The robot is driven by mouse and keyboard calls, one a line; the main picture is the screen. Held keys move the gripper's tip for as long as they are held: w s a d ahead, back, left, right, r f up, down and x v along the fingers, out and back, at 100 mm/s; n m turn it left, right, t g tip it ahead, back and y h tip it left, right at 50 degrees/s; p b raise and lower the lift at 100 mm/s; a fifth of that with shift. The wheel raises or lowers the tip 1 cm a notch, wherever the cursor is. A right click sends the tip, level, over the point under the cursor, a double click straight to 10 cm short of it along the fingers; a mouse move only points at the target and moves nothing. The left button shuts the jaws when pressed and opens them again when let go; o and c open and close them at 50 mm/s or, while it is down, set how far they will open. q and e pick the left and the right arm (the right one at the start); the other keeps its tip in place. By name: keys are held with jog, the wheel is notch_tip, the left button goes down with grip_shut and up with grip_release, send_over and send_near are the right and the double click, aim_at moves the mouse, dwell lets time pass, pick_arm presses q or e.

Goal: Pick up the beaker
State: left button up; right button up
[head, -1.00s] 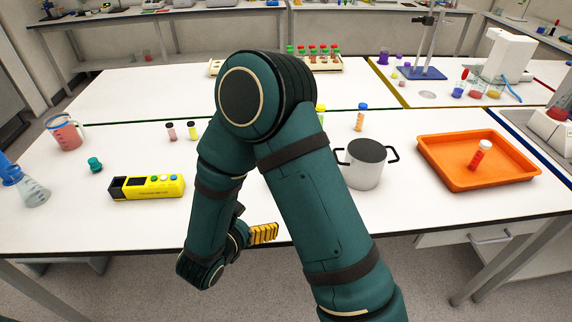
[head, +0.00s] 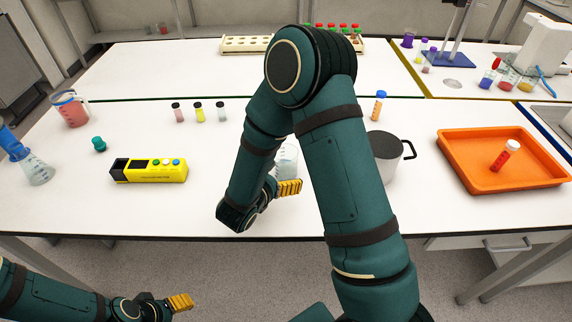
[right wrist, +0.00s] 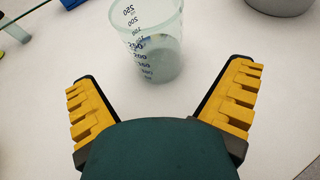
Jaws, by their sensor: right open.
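The beaker (right wrist: 152,45) is clear with dark blue volume marks and stands upright on the white table in the right wrist view. In the head view the beaker (head: 288,158) is partly hidden behind my right forearm. My right gripper (right wrist: 165,98) is open, with its yellow fingers spread to either side and short of the beaker, which is ahead of the gap between them. In the head view my right gripper (head: 289,188) is at the near side of the beaker. My left gripper (head: 180,303) is low at the left, off the table's front edge; its jaw opening is unclear.
A grey pot (head: 384,158) stands right of the beaker, with an orange tray (head: 470,180) beyond it. A yellow device (head: 165,170) lies to the left. Small vials (head: 200,112) stand behind. The table between the device and the beaker is clear.

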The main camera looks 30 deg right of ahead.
aim_at(281, 169)
jog(key=shift+w+r+x, duration=0.15)
jog(key=shift+x, duration=1.4)
jog(key=shift+w+r+x, duration=0.1)
jog(key=shift+w+x, duration=0.05)
jog(key=shift+x, duration=1.4)
jog(key=shift+a, duration=0.1)
jog(key=c, duration=1.3)
